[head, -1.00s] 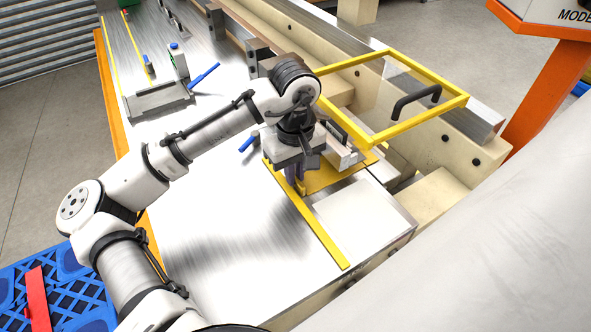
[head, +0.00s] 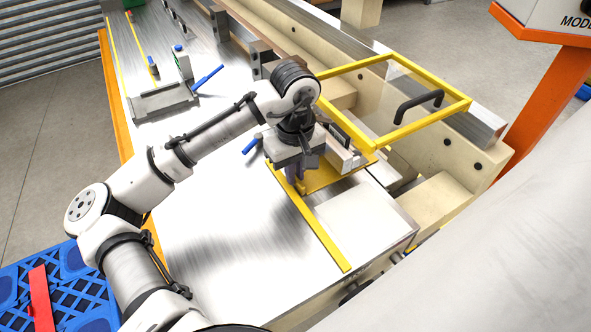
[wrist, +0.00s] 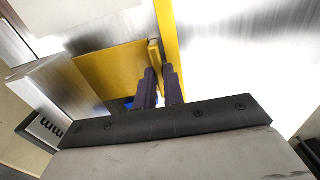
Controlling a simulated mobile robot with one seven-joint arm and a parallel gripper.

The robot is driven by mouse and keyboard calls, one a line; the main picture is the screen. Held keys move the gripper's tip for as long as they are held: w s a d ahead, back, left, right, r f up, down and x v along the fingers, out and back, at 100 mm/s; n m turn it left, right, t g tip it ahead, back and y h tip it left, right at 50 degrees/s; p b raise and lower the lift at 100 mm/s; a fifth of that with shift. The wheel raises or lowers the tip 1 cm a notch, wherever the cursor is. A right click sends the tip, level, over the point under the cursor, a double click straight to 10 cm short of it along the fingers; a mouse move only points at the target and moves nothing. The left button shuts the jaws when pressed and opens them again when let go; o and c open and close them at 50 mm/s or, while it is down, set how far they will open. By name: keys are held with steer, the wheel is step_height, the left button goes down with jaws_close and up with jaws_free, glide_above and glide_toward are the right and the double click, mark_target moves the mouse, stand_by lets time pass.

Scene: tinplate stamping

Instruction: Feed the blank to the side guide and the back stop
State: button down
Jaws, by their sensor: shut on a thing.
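A flat yellow-gold plate (head: 326,176), which looks like the blank, lies on the shiny metal table under my gripper. It also shows in the wrist view (wrist: 108,72), with a small raised yellow piece at its edge by the fingertips. My gripper (head: 296,181) points down with purple fingers; in the wrist view the fingers (wrist: 160,78) are close together at that edge. A long narrow yellow strip (head: 325,240) runs beside the plate; I cannot tell if they touch. A silver block (head: 345,160) stands at the plate's far side. I cannot tell which parts are the side guide and back stop.
A grey fixture with a blue lever (head: 207,78) stands on the table at upper left. The front of the table (head: 225,240) is clear.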

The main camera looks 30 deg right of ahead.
steer(key=shift+w, duration=0.35)
steer(key=shift+r+p, duration=0.1)
steer(key=shift+p, duration=0.5)
steer(key=shift+a, duration=0.2)
stand_by(0.7)
steer(key=shift+p, duration=0.85)
stand_by(0.5)
steer(key=c, duration=1.4)
jaws_free()
steer(key=shift+c, duration=0.2)
step_height(320, 180, up, 14)
steer(key=b, duration=0.1)
